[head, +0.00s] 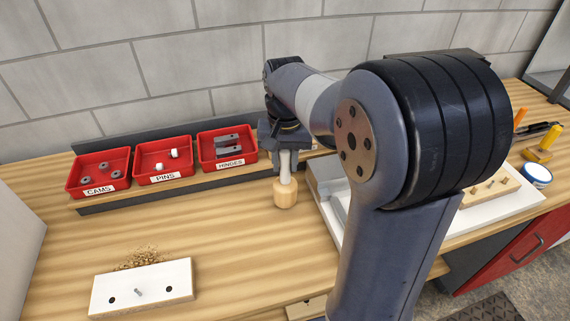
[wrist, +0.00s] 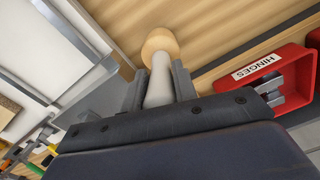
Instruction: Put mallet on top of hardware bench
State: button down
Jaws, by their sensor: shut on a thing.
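The mallet (head: 285,191) has a pale wooden head and a light handle, and hangs head down from my gripper (head: 287,152). In the wrist view the mallet's round head (wrist: 159,46) points away from my gripper (wrist: 158,90), whose two fingers are shut on the handle. The hardware bench (head: 240,255) is a wood-grained worktop. The mallet's head is over the worktop, right of the hinges bin; I cannot tell whether it touches the wood.
Red bins for cams (head: 98,187), pins (head: 165,176) and hinges (head: 229,159) stand on a rack at the back. A white drilled board (head: 142,288) lies front left beside shavings. A white tray (head: 510,206) is partly behind my arm. The middle worktop is clear.

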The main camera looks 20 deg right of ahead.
jog(key=shift+f, duration=0.65)
jog(key=c, duration=1.1)
grip_release()
jog(key=shift+f, duration=0.1)
notch_tip(320, 180, up, 12)
jog(key=shift+r, duration=0.2)
